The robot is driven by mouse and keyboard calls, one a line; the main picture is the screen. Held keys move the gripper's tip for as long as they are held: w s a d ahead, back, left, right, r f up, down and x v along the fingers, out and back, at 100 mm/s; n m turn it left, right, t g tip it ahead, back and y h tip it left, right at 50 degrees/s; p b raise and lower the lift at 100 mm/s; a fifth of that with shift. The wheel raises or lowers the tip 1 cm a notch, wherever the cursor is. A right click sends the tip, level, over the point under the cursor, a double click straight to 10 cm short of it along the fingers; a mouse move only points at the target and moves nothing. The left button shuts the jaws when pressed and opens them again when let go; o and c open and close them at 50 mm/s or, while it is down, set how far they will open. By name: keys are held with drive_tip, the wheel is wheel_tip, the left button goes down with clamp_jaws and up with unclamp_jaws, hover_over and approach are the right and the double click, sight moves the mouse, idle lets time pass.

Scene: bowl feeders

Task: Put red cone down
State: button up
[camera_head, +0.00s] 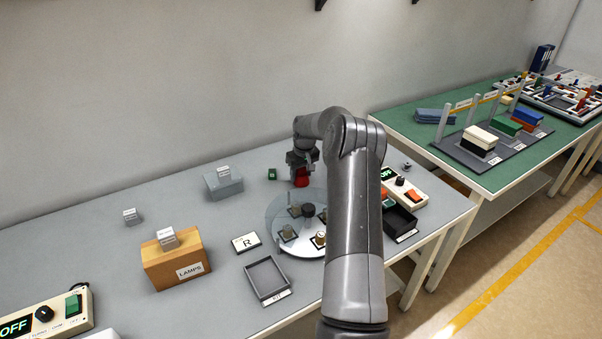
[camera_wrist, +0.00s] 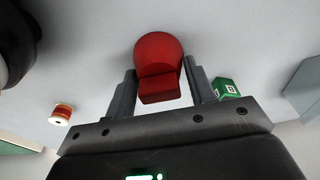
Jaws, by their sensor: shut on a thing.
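The red cone (camera_wrist: 159,62) is between the two fingers of my gripper (camera_wrist: 160,82) in the wrist view. The fingers are shut on it, one on each side. In the head view my gripper (camera_head: 301,166) points down near the back edge of a round clear disc feeder (camera_head: 274,212), with the red cone (camera_head: 301,181) at its tips. Whether the cone touches the surface below cannot be told.
A small green block (camera_head: 272,174) lies left of my gripper. A grey box (camera_head: 223,184), a wooden LAMPS box (camera_head: 177,262), an R card (camera_head: 246,243) and an empty dark tray (camera_head: 249,268) stand further left. A control box (camera_head: 404,188) and black bin (camera_head: 400,221) are right.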

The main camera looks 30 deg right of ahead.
sight(303, 176)
drive_tip(key=o, duration=1)
wheel_tip(303, 176, up, 12)
drive_tip(key=s, duration=0.2)
drive_tip(key=s+a+r+t+h, duration=0.1)
drive_tip(key=s+a+r, duration=0.75)
drive_tip(key=a, duration=0.25)
drive_tip(key=s+a+r, duration=0.7)
drive_tip(key=a+r, duration=0.3)
drive_tip(key=a, duration=0.1)
drive_tip(key=s+a+f+t, duration=0.1)
drive_tip(key=s+a, duration=0.2)
drive_tip(key=s, duration=0.5)
drive_tip(key=s+a+f+t, duration=0.1)
drive_tip(key=s+a, duration=0.2)
drive_tip(key=s, duration=0.6)
drive_tip(key=s+a+f+y, duration=0.1)
drive_tip(key=s+a, duration=0.3)
drive_tip(key=s, duration=0.5)
drive_tip(key=shift+s+t, duration=0.15)
drive_tip(key=shift+t, duration=0.25)
